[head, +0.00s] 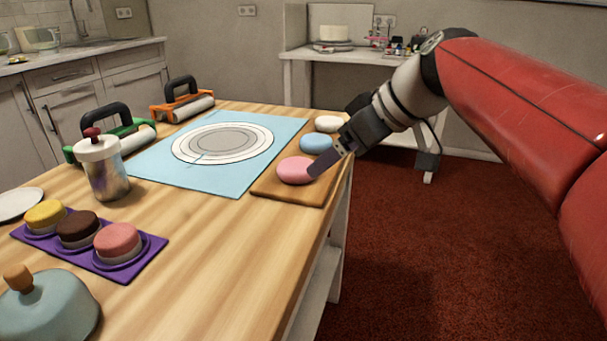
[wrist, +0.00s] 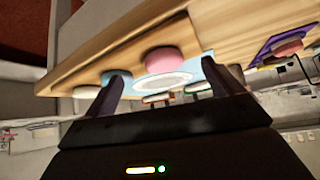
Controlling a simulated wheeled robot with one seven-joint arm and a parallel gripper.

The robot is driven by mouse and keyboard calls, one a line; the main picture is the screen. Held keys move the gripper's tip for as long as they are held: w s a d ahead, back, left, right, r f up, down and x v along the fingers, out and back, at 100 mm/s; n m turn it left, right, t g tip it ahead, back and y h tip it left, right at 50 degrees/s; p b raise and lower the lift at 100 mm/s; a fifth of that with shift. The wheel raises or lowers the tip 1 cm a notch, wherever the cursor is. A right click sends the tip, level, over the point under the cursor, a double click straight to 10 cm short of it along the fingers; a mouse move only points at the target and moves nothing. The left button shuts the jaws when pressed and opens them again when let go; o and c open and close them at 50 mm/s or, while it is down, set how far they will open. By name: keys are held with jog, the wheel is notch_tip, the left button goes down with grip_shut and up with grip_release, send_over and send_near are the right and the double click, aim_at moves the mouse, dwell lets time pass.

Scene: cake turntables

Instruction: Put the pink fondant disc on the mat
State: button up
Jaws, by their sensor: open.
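The pink fondant disc (head: 295,170) lies on a brown wooden board (head: 312,193) at the table's right edge, in front of a blue and a white disc. The light blue mat (head: 150,160), with white and grey rings printed on it, lies flat to the left of the board. My gripper (head: 328,165) is open, with its fingers at the right side of the pink disc; I cannot tell whether they touch it. In the wrist view the pink disc (wrist: 164,61) shows beyond the spread, empty fingers (wrist: 166,84), with part of the mat (wrist: 208,66) behind.
A blue disc (head: 316,143) and a white disc (head: 329,124) share the board. Green (head: 137,140) and orange (head: 197,108) framed rollers stand beyond the mat. A shaker (head: 103,170), a purple tray (head: 150,249) of small cakes and a domed lid (head: 45,310) stand left. The table's front middle is clear.

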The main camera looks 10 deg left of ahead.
aim_at(292, 170)
jog(key=shift+w+a+r+n+g+y, duration=0.1)
jog(key=shift+w+a+r+n+y, duration=0.05)
jog(key=shift+w+a+n, duration=0.15)
jog(key=shift+w+a+r+n+g+y, duration=0.1)
jog(key=shift+a+r+n, duration=0.05)
jog(key=shift+a, duration=0.3)
jog(key=shift+w+a+r+n+g+y, duration=0.1)
jog(key=shift+w+a+r+n+y, duration=0.05)
jog(key=shift+a+n, duration=0.15)
jog(key=x, duration=0.7)
jog(key=shift+w+a+f, duration=0.1)
jog(key=shift+a, duration=0.05)
jog(key=c, duration=1.2)
